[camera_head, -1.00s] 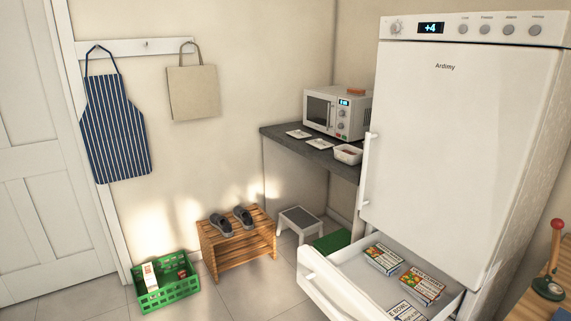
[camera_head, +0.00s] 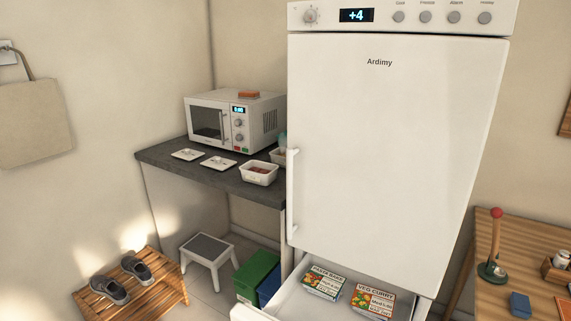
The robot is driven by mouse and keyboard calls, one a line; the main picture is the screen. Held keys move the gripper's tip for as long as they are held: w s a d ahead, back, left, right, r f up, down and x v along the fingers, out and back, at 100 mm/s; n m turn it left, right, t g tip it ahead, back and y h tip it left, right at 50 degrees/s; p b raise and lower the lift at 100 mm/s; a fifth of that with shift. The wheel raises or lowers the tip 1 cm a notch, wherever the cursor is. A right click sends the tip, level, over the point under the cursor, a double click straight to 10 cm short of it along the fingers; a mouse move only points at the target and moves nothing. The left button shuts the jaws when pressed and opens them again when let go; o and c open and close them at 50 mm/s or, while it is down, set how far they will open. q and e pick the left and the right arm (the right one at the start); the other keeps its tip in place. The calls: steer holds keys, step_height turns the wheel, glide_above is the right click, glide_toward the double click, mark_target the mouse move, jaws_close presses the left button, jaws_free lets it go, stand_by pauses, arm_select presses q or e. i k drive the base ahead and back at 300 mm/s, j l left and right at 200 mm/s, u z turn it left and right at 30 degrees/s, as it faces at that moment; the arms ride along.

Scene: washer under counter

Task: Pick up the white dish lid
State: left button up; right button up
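Two flat white pieces lie on the dark counter (camera_head: 160,155) in front of the microwave. The left one (camera_head: 187,155) and the right one (camera_head: 218,163) both look like dish lids, with small marks on top too fine to make out. I cannot tell which is the task's lid. To their right stands an open white dish (camera_head: 259,174) with reddish food in it. A second pale container (camera_head: 277,155) behind it is partly hidden by the fridge. Neither of my grippers is in view.
A white microwave (camera_head: 207,120) with an orange block (camera_head: 249,95) on top stands on the counter. The tall fridge (camera_head: 390,150) has its lower drawer open, holding food boxes (camera_head: 324,282). A step stool (camera_head: 207,249), a green box (camera_head: 258,275) and a shoe rack (camera_head: 160,300) are below.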

mark_target(215, 162)
steer(key=j+z, duration=0.25)
steer(key=j, duration=0.65)
steer(key=j+z, duration=0.3)
steer(key=j, duration=0.6)
